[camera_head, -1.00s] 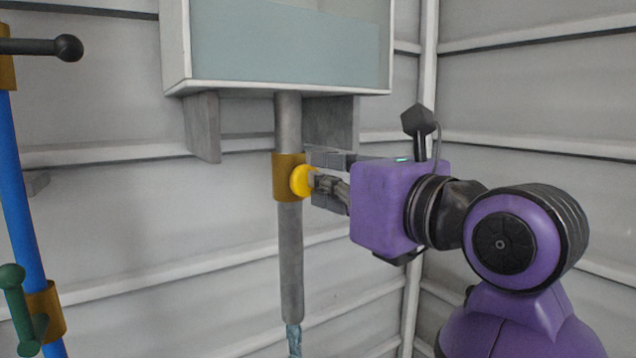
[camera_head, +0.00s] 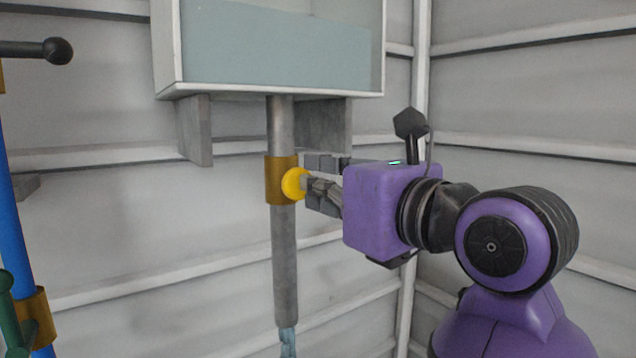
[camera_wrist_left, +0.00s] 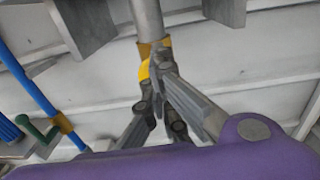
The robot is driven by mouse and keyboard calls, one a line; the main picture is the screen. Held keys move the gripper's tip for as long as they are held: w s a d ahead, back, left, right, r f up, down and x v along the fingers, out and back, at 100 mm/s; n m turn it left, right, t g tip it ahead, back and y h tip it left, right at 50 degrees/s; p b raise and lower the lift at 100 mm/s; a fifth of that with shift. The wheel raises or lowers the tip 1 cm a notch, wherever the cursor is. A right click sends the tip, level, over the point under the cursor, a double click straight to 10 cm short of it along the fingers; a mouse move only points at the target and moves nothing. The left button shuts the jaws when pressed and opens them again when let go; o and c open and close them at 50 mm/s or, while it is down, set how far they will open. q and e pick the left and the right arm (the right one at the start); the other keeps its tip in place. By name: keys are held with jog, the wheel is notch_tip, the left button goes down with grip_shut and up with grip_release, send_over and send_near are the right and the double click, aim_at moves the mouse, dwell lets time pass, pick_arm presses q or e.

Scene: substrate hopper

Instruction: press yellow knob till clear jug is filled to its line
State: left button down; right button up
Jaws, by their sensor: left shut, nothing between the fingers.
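The yellow knob (camera_head: 293,184) sits on a brass collar (camera_head: 275,190) around a grey vertical pipe (camera_head: 285,250) below the hopper (camera_head: 270,50). My left gripper (camera_head: 307,180) is shut and empty, its fingertips at the knob's right side, seemingly against it. The left wrist view also shows the fingertips (camera_wrist_left: 158,66) close to the knob (camera_wrist_left: 144,70), partly covering it. Bluish substrate (camera_head: 288,340) comes out of the pipe's lower end. The clear jug is not in view, so its level cannot be seen. My right gripper is not in view.
At the left stands a blue pipe (camera_head: 17,215) with a brass collar and a green handle (camera_head: 12,310). A dark ball-ended lever (camera_head: 55,50) juts in above it. Grey brackets (camera_head: 195,130) hold the hopper to the ribbed wall. Space between the two pipes is open.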

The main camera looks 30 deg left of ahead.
pick_arm(q)
jog(key=shift+f, duration=0.3)
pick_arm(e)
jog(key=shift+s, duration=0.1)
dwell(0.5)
pick_arm(q)
jog(key=b+v, duration=0.2)
jog(key=v, duration=1.2)
jog(key=shift+r, duration=0.35)
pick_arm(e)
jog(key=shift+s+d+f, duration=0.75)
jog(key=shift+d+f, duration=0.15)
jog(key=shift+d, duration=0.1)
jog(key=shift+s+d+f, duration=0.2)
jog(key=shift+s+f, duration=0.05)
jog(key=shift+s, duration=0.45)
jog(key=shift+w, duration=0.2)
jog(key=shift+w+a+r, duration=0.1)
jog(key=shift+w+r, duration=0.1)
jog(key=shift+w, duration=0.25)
